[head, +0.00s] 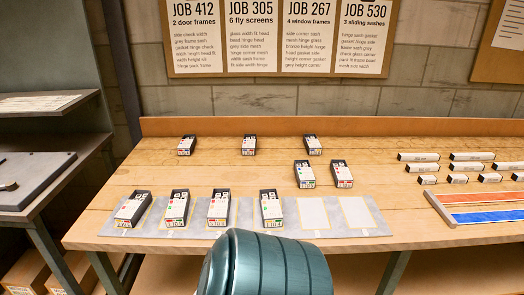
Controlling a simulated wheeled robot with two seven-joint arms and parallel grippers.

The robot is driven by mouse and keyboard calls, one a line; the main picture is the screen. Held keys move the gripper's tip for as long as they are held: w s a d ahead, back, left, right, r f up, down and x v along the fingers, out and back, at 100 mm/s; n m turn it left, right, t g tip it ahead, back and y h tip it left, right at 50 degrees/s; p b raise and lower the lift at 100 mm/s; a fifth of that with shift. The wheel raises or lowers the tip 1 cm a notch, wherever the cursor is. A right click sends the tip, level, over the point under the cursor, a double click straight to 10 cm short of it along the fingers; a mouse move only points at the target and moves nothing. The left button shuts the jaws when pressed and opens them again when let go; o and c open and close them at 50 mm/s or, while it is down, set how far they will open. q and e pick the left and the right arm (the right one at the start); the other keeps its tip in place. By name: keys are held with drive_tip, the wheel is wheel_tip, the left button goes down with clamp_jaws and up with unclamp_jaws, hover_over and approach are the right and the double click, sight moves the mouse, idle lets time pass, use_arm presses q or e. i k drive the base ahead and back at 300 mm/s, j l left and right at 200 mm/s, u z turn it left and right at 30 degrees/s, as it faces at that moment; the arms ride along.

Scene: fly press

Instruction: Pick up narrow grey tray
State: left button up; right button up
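I cannot tell whether either is the narrow grey tray. Neither gripper is in view.
More dark-and-white boxes (249,146) stand behind the mat. Several small white boxes (418,157) lie in rows behind the tray. A raised wooden ledge (330,127) closes the bench's back. A dark metal stand (40,165) is at left. The bench between mat and tray is clear.

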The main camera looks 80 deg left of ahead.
sight(133, 208)
drive_tip(key=u, duration=3.75)
